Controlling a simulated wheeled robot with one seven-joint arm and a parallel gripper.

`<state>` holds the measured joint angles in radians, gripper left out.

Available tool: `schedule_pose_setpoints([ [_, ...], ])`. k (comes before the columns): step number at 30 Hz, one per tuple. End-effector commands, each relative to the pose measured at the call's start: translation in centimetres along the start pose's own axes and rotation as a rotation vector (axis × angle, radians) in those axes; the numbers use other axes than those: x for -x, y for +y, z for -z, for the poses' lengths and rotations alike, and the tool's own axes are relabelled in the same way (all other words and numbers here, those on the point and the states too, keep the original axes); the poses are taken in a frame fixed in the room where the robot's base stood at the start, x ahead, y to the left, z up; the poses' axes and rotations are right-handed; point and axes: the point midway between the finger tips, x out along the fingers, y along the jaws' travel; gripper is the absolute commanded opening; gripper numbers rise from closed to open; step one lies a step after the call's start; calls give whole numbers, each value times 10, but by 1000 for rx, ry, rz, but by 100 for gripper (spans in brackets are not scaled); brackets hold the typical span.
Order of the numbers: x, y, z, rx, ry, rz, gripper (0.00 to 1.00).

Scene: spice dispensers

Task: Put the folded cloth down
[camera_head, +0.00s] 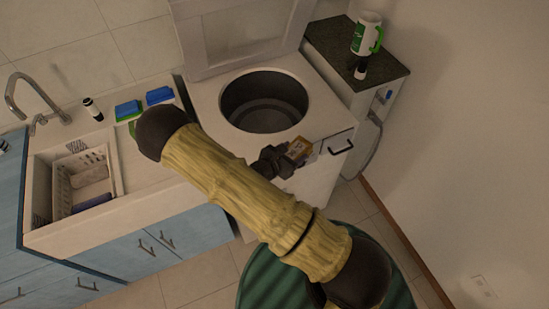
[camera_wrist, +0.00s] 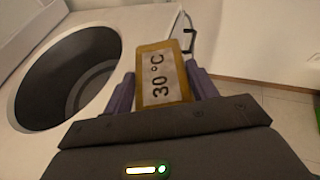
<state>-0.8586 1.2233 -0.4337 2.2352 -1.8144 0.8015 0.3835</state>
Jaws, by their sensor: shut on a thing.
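The folded cloth (camera_wrist: 163,75) shows as a small flat yellow-brown piece with a pale face marked "30 °C". My gripper (camera_wrist: 162,92) is shut on it, with a purple finger on either side. In the head view the cloth (camera_head: 299,148) sticks out past my gripper (camera_head: 288,155), over the front right part of the top-loading washing machine (camera_head: 212,95). The machine's lid (camera_head: 235,35) is up and its round drum opening (camera_head: 263,101) lies left of the cloth. I cannot tell whether the cloth touches the machine's top.
A handle (camera_head: 340,147) sits just right of the cloth. At left, a sink holds a white basket (camera_head: 62,190); blue pieces (camera_head: 160,95) lie on the counter.

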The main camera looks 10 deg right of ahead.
Motion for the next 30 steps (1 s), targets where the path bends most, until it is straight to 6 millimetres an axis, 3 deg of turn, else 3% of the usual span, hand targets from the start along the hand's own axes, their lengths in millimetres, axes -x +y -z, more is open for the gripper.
schedule_pose_setpoints([
  [16,-3,-3,-5,19,-1,-41,33],
  [23,-7,-4,-10,90,1,-203,33],
  [30,0,0,-1,151,0,-363,33],
])
